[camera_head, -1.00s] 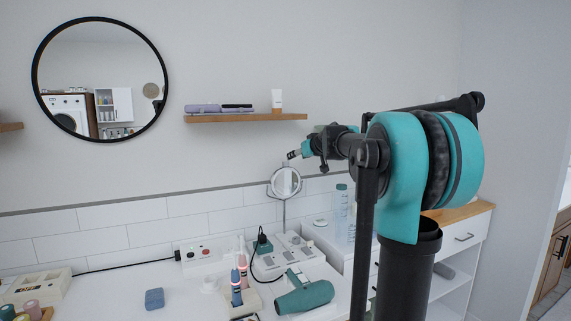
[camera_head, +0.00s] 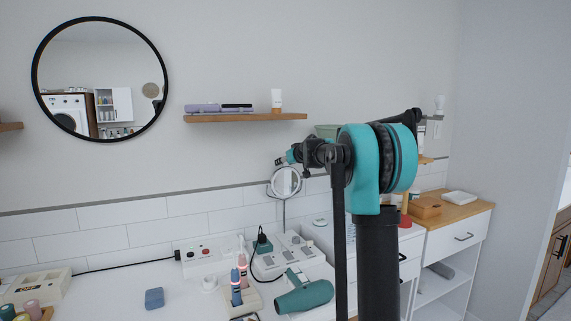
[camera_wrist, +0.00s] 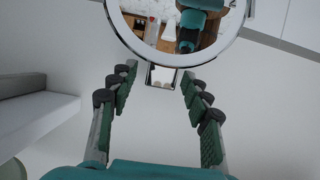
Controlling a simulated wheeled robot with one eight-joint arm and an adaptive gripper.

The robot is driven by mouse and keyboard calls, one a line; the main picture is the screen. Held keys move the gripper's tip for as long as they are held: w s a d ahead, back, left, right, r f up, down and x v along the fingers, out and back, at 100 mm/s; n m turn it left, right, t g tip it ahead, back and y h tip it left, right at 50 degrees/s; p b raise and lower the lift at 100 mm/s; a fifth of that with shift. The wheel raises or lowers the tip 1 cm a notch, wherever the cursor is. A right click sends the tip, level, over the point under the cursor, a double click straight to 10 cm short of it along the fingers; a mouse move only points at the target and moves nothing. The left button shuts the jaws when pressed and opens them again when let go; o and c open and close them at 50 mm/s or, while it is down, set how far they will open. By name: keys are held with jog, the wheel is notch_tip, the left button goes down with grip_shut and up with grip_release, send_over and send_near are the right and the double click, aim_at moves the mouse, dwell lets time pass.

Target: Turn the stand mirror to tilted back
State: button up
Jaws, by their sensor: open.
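The stand mirror (camera_head: 286,181) is a small round mirror with a pale rim on a thin stem, standing at the back of the white counter near the wall. Its round face shows in the head view; its exact tilt is hard to judge. My gripper (camera_head: 281,160) is at the mirror's upper edge in the head view. Contact is not visible.
A wooden wall shelf (camera_head: 245,117) hangs above and left of the mirror. A hair dryer (camera_head: 304,297), electric toothbrushes (camera_head: 239,280) and a blue block (camera_head: 154,298) lie on the counter in front. A wood-topped cabinet (camera_head: 458,217) stands at the right.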

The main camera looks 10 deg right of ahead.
jog(key=shift+c, duration=0.4)
grip_shut()
jog(key=shift+w+a, duration=0.2)
jog(key=shift+w, duration=0.4)
jog(key=shift+o, duration=0.4)
grip_release()
jog(key=shift+s, duration=0.15)
jog(key=v, duration=1.1)
jog(key=shift+s+r, duration=0.2)
jog(key=shift+s, duration=0.15)
jog(key=shift+d, duration=0.15)
jog(key=shift+c, duration=0.3)
